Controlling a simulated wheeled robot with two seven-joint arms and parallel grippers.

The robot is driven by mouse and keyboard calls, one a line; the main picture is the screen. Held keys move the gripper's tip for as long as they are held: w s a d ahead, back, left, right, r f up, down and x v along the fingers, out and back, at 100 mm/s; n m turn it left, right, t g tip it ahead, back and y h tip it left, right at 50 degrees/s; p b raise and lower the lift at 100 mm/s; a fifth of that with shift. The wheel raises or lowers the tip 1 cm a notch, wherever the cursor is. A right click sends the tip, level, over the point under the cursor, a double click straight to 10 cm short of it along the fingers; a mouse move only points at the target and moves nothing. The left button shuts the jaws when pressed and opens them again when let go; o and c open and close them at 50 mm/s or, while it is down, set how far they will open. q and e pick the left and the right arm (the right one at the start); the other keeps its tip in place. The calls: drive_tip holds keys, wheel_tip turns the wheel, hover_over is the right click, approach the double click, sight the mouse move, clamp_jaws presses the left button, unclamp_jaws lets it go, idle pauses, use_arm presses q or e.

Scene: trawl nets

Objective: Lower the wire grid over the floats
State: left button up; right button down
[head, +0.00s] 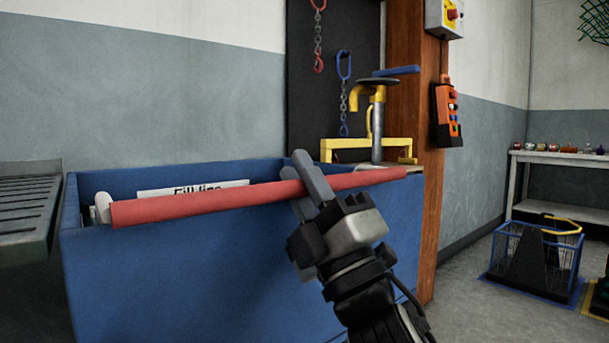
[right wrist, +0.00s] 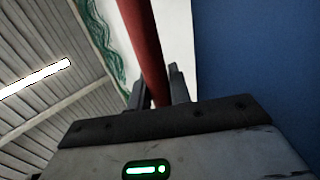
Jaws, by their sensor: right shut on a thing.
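A red bar (head: 225,203) runs along the top front edge of a blue tank (head: 230,270), slightly tilted, its right end higher in the picture. My right gripper (head: 306,178) is shut on it near the middle. In the right wrist view the red bar (right wrist: 145,40) passes between the fingers of my right gripper (right wrist: 160,84). I cannot tell whether the bar belongs to the wire grid; no grid mesh shows in the tank. No floats can be made out; the tank's front wall hides most of its inside. My left gripper is not in view.
A white "Fill line" label (head: 192,192) is inside the tank. A yellow frame with a clamp (head: 377,125) stands at its back right. A slatted grey surface (head: 28,215) is at the left. A wooden post (head: 415,90) and a blue wire basket (head: 535,255) are to the right.

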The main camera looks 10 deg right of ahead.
drive_tip(key=shift+s+d+r, duration=0.1)
drive_tip(key=shift+s+r, duration=0.1)
drive_tip(key=shift+s, duration=0.1)
drive_tip(key=c, duration=1.7)
unclamp_jaws()
drive_tip(key=o, duration=0.4)
drive_tip(key=shift+s+d, duration=0.1)
drive_tip(key=shift+f, duration=0.15)
drive_tip(key=v, duration=0.7)
drive_tip(key=shift+s+f, duration=0.1)
